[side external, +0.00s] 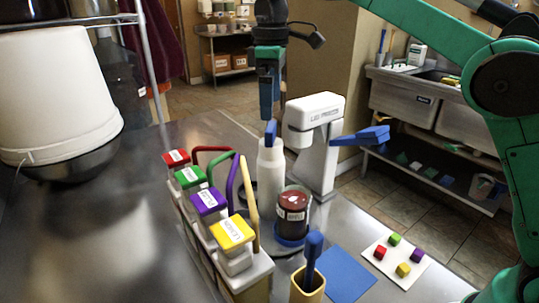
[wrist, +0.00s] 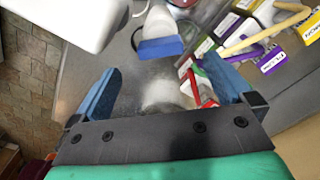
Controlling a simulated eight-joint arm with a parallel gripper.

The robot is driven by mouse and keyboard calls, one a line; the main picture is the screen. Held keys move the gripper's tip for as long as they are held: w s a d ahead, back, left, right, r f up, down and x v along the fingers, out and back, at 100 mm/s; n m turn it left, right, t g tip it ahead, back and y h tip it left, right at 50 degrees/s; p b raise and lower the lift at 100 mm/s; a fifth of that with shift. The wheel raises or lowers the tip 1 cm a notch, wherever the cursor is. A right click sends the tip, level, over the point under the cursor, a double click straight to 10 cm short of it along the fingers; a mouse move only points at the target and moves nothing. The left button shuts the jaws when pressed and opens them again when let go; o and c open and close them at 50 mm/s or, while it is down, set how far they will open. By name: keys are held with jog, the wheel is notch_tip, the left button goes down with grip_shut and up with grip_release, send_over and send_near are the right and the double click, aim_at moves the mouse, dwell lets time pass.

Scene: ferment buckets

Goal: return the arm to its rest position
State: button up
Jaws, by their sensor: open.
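My gripper (side external: 268,100) hangs with its blue fingers pointing down, above and apart from a white bottle (side external: 270,165) with a blue top (side external: 270,133). In the wrist view my gripper (wrist: 165,88) has its two blue fingers spread wide with nothing between them. The bottle's blue top (wrist: 160,47) shows ahead of the fingers, not between them. The steel counter (side external: 150,160) lies below.
A white stand machine (side external: 320,110) with a blue handle (side external: 362,137) stands close right of my gripper. Several colour-lidded containers (side external: 232,232) with looped handles, a dark jar (side external: 293,210) and a blue mat (side external: 345,275) are nearer. A white bucket (side external: 55,90) is left.

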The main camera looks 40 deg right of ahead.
jog(key=m, duration=0.1)
jog(key=s+m+t, duration=0.1)
jog(key=m, duration=0.1)
jog(key=shift+s+r+t, duration=0.25)
jog(key=shift+r+t, duration=0.05)
jog(key=shift+r, duration=0.05)
jog(key=s+d+f+m+t, duration=0.5)
jog(key=s+f+m, duration=0.1)
jog(key=s+f, duration=0.5)
jog(key=shift+s+f+t, duration=0.3)
jog(key=shift+s+f, duration=0.1)
jog(key=shift+s, duration=0.5)
